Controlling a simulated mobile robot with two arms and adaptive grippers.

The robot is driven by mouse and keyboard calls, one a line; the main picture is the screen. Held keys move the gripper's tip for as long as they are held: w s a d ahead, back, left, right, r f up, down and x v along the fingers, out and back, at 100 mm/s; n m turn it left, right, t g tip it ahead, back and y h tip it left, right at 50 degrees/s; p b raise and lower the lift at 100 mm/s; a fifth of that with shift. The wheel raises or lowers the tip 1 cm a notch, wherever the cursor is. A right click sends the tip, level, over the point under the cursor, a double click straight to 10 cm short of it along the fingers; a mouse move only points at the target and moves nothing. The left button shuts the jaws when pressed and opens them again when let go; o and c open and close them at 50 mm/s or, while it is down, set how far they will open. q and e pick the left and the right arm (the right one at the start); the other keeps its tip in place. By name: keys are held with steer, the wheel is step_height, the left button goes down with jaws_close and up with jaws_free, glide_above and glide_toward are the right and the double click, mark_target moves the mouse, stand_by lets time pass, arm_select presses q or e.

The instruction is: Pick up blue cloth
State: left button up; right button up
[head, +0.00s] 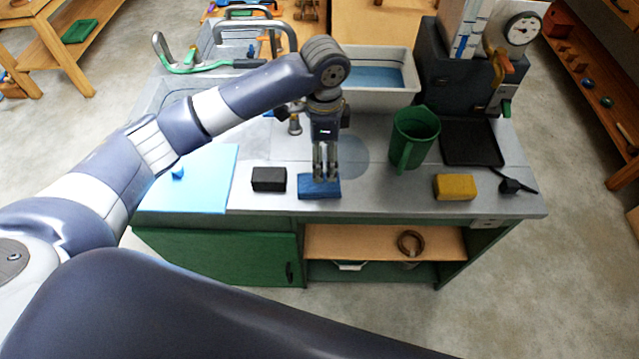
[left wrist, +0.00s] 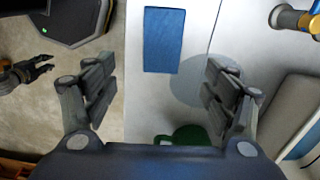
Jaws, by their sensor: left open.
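The blue cloth (head: 319,188) is a small flat rectangle on the front edge of the grey worktop, between a black block and a yellow block. It also shows in the left wrist view (left wrist: 164,40), near the top and beyond the fingertips. My left gripper (head: 319,174) points down above the cloth's back edge in the head view. Its fingers (left wrist: 158,88) are spread apart with nothing between them. A dark claw, apparently my right gripper (left wrist: 32,72), is at the left edge of the left wrist view; its finger state is unclear.
A black block (head: 269,179) lies just left of the cloth, and a yellow block (head: 454,187) farther right. A green mug (head: 414,138) and white basin (head: 378,95) stand behind. A light blue sheet (head: 205,185) covers the left worktop. The strip right of the cloth is clear.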

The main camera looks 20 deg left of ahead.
arm_select(q)
steer(key=p, duration=0.1)
glide_above(322, 184)
step_height(322, 184, down, 5)
steer(key=shift+f, duration=0.1)
steer(key=f, duration=0.1)
steer(key=f+p, duration=0.1)
steer(key=f, duration=0.1)
steer(key=f+p, duration=0.1)
steer(key=shift+a+f, duration=0.15)
steer(key=shift+a, duration=0.2)
steer(key=shift+f, duration=0.5)
steer(key=c, duration=1.1)
